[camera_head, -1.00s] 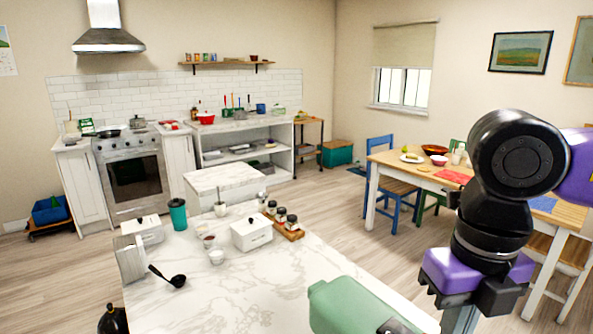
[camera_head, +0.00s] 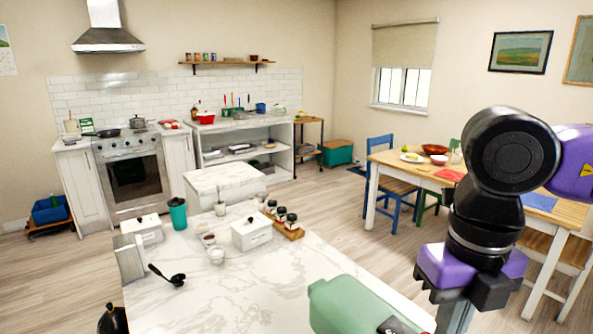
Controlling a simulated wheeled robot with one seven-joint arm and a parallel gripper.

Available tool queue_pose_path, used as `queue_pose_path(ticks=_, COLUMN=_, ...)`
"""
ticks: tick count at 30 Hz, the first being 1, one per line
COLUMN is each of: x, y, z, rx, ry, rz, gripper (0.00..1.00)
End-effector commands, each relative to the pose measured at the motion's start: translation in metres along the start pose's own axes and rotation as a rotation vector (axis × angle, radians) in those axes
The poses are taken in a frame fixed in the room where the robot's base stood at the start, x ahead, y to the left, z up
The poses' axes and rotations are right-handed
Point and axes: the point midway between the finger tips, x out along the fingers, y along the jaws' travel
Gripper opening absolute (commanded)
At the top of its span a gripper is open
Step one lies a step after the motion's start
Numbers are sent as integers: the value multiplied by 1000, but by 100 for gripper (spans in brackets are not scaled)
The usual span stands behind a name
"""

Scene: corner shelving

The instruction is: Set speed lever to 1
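A pale green appliance with a rounded top (camera_head: 352,306), possibly a stand mixer, is at the bottom edge of the head view on the marble counter. Its lower part is cut off by the frame. A small dark part (camera_head: 398,326) shows at its lower right end. I cannot make out a speed lever or its setting. My black and purple arm (camera_head: 512,152) comes in from the right and bends downward just right of the appliance. My fingertips are not visible, so I cannot tell whether they touch anything.
The marble counter (camera_head: 215,295) also holds a white lidded box (camera_head: 251,234), a spice rack (camera_head: 290,231), a teal cup (camera_head: 178,214) and a black ladle (camera_head: 168,276). A dining table (camera_head: 392,168) with chairs stands at the right. Floor is free between counter and table.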

Motion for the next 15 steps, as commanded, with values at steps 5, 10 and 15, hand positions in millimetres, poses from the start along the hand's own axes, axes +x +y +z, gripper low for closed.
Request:
queue_pose_path(ticks=5, x=0, y=1, z=2, rx=0, ry=0, rz=0, gripper=0)
queue_pose_path(ticks=10, x=0, y=2, z=4, rx=1, ry=0, rz=0, gripper=0)
queue_pose_path(ticks=15, x=0, y=3, z=6, rx=1, ry=0, rz=0, gripper=0)
